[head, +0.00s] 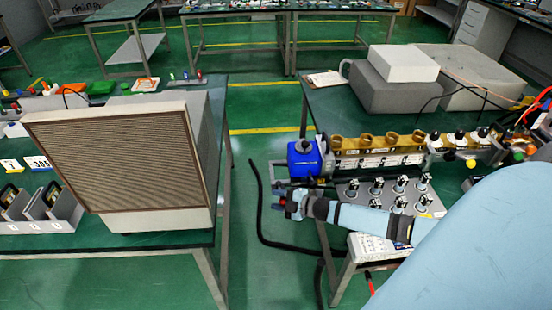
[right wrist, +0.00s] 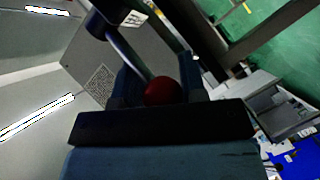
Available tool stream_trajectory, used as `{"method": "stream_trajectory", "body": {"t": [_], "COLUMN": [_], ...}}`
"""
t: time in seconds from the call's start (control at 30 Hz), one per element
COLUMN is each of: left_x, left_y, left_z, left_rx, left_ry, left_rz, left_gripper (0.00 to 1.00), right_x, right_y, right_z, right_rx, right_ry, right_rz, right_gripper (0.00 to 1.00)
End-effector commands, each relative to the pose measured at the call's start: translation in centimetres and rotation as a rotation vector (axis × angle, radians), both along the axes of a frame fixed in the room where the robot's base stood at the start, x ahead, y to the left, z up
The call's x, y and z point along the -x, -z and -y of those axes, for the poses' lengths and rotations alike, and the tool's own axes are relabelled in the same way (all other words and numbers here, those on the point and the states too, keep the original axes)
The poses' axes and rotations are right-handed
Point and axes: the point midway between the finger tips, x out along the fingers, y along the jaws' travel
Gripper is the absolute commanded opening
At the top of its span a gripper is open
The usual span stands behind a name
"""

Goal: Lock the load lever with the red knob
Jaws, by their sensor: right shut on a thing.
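The load lever shows in the right wrist view as a dark metal rod (right wrist: 128,50) running down to a round red knob (right wrist: 163,91). The rod is tilted in that picture and its upper end meets a dark cylindrical part beside a grey plate. My right gripper (right wrist: 155,84) is shut on the red knob, which sits between its dark blue fingers. In the head view my right gripper (head: 287,203) is at the left end of the bench equipment, below a blue box (head: 303,158). The knob is too small there to make out clearly. My left gripper is not in view.
A brass-coloured assembly (head: 380,143) runs along the right bench, with a panel of several upright fittings (head: 387,190) in front. Grey boxes (head: 405,80) stand behind. A large grilled unit (head: 120,150) stands on the left table. Green floor lies between the tables, with a black cable.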

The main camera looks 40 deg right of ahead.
Motion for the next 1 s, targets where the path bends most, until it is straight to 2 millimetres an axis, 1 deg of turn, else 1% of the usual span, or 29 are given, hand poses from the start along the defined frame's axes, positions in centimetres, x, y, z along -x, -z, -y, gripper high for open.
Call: {"method": "stream_trajectory", "body": {"t": [0.03,0.4,0.43,0.5,0.87,1.0], "left_x": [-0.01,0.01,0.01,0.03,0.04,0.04], "left_y": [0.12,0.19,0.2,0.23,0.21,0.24], "left_z": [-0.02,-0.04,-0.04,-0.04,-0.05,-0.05], "left_rx": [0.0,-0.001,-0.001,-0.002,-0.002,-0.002], "left_ry": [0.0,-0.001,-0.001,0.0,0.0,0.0], "left_rz": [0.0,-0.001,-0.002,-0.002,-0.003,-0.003], "left_gripper": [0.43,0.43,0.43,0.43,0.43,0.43], "right_x": [0.61,0.64,0.65,0.61,0.26,0.78], "right_y": [0.99,1.01,1.01,0.96,0.41,0.31], "right_z": [-0.04,-0.12,-0.12,-0.09,0.0,0.26], "right_rx": [0.0,0.0,0.001,0.001,0.001,0.001], "right_ry": [-0.002,-0.006,-0.006,-0.006,-0.005,-0.005], "right_rz": [-0.019,-0.02,-0.019,-0.018,-0.007,-0.007], "right_gripper": [0.0,0.0,0.45,0.59,0.59,0.59]}}
